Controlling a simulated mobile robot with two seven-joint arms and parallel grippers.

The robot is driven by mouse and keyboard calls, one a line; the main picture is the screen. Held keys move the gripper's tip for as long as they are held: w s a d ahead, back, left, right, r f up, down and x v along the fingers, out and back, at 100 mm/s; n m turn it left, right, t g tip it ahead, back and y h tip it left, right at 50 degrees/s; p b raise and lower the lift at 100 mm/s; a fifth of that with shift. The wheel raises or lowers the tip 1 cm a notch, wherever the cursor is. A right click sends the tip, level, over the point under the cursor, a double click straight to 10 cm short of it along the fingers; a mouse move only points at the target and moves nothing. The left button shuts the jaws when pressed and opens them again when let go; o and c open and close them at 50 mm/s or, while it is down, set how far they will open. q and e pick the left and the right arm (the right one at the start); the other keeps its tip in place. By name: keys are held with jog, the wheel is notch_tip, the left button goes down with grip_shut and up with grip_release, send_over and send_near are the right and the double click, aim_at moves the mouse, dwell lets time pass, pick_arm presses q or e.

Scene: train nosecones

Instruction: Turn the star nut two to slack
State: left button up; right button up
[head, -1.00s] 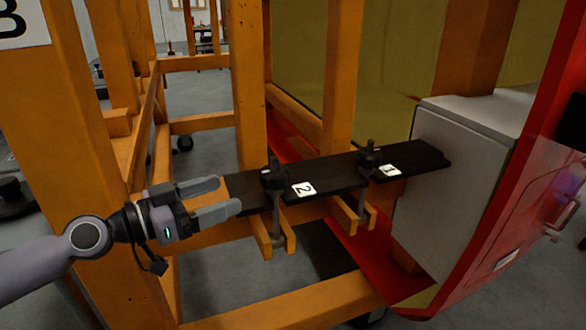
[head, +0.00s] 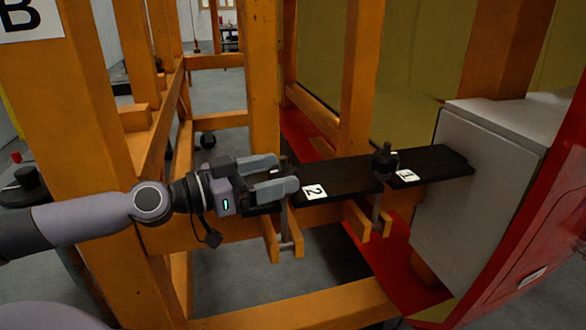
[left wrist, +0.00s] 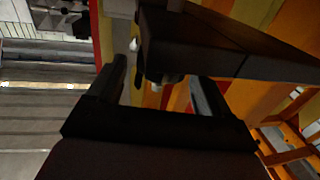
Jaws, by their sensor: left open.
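Star nut two sits by the white label "2" (head: 314,192) on the black bar (head: 345,176). In the head view it is mostly hidden by my left gripper (head: 279,173), and its rod (head: 284,225) shows below the bar. My left gripper is open, with its two fingers reaching in from the left on either side of the nut's place. In the left wrist view, a dark part with pale ends shows between the open fingers (left wrist: 162,85), beside the black bar (left wrist: 215,40); I cannot tell whether the fingers touch it. My right gripper is not in view.
The other star nut (head: 383,161) stands on the bar by the label "1" (head: 407,175). Orange posts (head: 264,90) and beams surround the bar. A grey box (head: 480,180) and a red nosecone (head: 550,215) stand at the right. Open floor shows below.

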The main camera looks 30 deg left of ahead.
aim_at(280, 172)
pick_arm(q)
jog(key=shift+p+x, duration=0.35)
jog(key=shift+x, duration=0.55)
jog(key=shift+w+d+r+p, duration=0.1)
jog(key=shift+w+r+p, duration=0.05)
jog(key=shift+w+p, duration=0.45)
jog(key=shift+w+d+p, duration=0.45)
jog(key=shift+p, duration=0.15)
jog(key=c, duration=1)
